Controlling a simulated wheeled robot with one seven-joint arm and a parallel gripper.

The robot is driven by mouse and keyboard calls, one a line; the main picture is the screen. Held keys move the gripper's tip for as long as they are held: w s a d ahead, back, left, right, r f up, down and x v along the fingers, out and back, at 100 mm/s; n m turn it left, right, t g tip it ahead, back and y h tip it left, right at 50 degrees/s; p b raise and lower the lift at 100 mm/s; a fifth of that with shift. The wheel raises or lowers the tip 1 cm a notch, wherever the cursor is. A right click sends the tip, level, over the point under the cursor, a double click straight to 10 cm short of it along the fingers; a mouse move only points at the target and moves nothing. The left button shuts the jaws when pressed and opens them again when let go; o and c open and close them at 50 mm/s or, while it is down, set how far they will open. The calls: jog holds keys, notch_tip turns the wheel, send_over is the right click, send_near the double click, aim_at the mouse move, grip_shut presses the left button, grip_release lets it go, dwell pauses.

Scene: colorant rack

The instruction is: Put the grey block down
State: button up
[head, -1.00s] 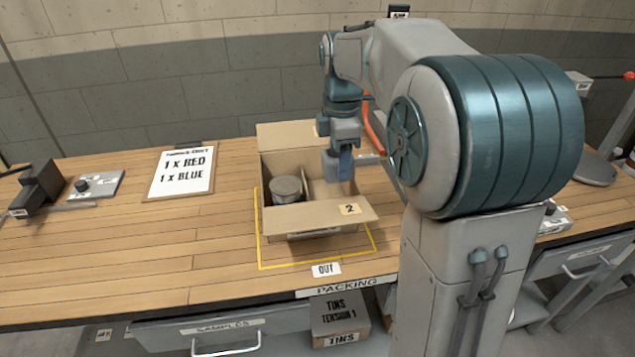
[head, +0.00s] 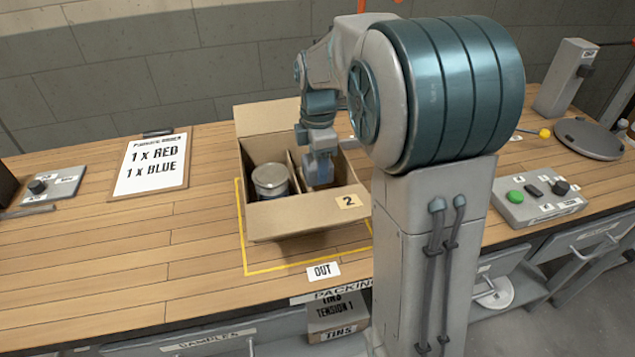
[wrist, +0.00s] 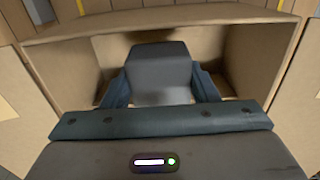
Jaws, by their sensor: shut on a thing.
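The grey block (wrist: 160,72) is between the two fingers of my gripper (wrist: 160,90) in the wrist view. My gripper is shut on it. In the head view my gripper (head: 320,180) reaches down into the right compartment of the open cardboard box (head: 290,218), and the block is mostly hidden there by the fingers and the box walls. In the wrist view the box's walls (wrist: 65,70) stand around the block. I cannot tell whether the block touches the box floor.
A round tin (head: 271,180) stands in the box's left compartment, beside a cardboard divider. The box sits in a yellow outline on the wooden bench (head: 150,260). An order board (head: 152,165) lies to the left. A button panel (head: 540,200) stands to the right.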

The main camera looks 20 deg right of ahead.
jog(key=shift+f, duration=2.6)
jog(key=o, duration=0.9)
jog(key=shift+o, duration=0.2)
notch_tip(320, 180, up, 12)
jog(key=shift+r+p, duration=0.15)
jog(key=shift+p, duration=0.25)
